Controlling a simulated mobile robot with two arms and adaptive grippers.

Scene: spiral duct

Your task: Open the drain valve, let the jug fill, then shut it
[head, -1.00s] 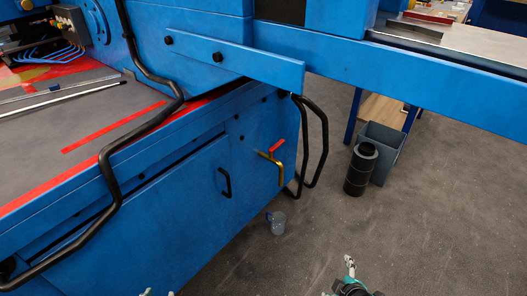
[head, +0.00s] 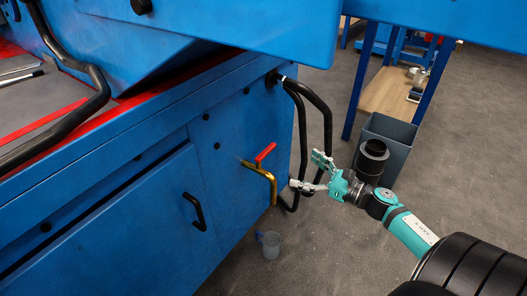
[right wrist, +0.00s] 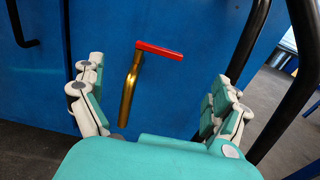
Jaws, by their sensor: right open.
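The drain valve is a bent brass pipe (head: 262,182) on the blue cabinet front, with a red lever handle (head: 266,152) on top. In the right wrist view the red handle (right wrist: 160,50) points right and the brass spout (right wrist: 128,95) hangs down. A clear grey jug (head: 270,245) stands on the floor below the spout; its contents cannot be made out. My right gripper (head: 308,171) is open and empty, just right of the valve. In its wrist view the gripper (right wrist: 157,76) has the handle between its spread fingers, with no visible contact. My left gripper is not in view.
Black bent tubes (head: 325,130) run close by my right gripper. A cabinet door handle (head: 195,211) is left of the valve. A blue beam (head: 230,25) overhangs above. A black cylinder (head: 371,160) and a grey bin (head: 397,135) stand behind my right arm.

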